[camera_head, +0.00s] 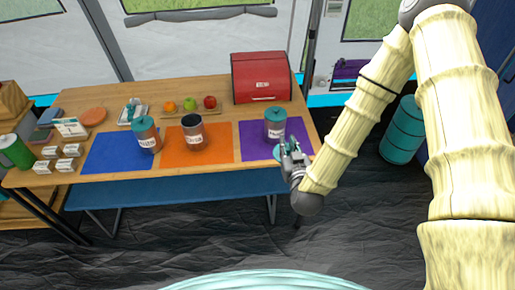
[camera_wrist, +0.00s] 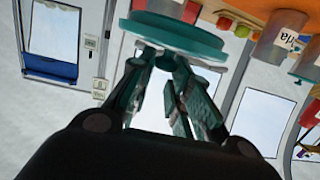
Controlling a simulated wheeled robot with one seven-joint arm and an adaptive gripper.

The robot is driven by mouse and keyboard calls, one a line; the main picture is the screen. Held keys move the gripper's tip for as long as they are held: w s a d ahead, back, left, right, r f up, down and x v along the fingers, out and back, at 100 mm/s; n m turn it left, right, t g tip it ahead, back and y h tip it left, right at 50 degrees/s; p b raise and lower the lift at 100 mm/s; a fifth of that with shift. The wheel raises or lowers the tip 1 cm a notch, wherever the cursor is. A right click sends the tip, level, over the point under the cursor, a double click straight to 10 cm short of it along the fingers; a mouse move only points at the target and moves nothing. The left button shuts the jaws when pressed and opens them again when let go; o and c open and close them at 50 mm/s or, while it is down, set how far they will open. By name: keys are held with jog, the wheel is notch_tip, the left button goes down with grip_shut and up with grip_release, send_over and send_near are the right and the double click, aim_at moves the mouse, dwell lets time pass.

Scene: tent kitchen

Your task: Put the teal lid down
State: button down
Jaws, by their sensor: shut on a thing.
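My gripper (camera_head: 291,158) is shut on a teal lid (camera_head: 279,152) at the front edge of the purple mat (camera_head: 248,152). In the wrist view, the teal lid (camera_wrist: 178,36) is a wide disc at the tips of my gripper (camera_wrist: 162,62). Whether the lid touches the mat or table is unclear. A canister with a teal lid (camera_head: 275,122) stands behind it on the purple mat. An open canister (camera_head: 193,133) stands on the orange mat (camera_head: 220,155). A third canister (camera_head: 147,135), with a teal lid on, stands on the blue mat (camera_head: 108,153).
A red bread box (camera_head: 261,80) stands at the back right of the wooden table (camera_head: 85,96). Fruit (camera_head: 190,104) lies behind the orange mat. The front of the orange mat looks clear.

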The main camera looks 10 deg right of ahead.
jog(key=a+f+n+g+y+b, duration=0.1)
jog(key=a+f+n+y+b, duration=0.3)
jog(key=a+b, duration=0.45)
jog(key=a+f+n+g+y+b, duration=0.2)
jog(key=a+f+y+b, duration=0.35)
jog(key=b, duration=0.65)
jog(key=shift+n+h, duration=0.3)
jog(key=shift+h, duration=0.15)
jog(key=w, duration=0.5)
jog(key=w+a+f+p, duration=0.1)
jog(key=w, duration=0.4)
jog(key=w+a+f, duration=0.1)
jog(key=w, duration=0.5)
jog(key=shift+a+p, duration=0.2)
jog(key=shift+p, duration=0.1)
jog(key=shift+f, duration=1.75)
jog(key=shift+f, duration=0.15)
jog(key=c, duration=1.4)
grip_release()
jog(key=shift+o, duration=0.3)
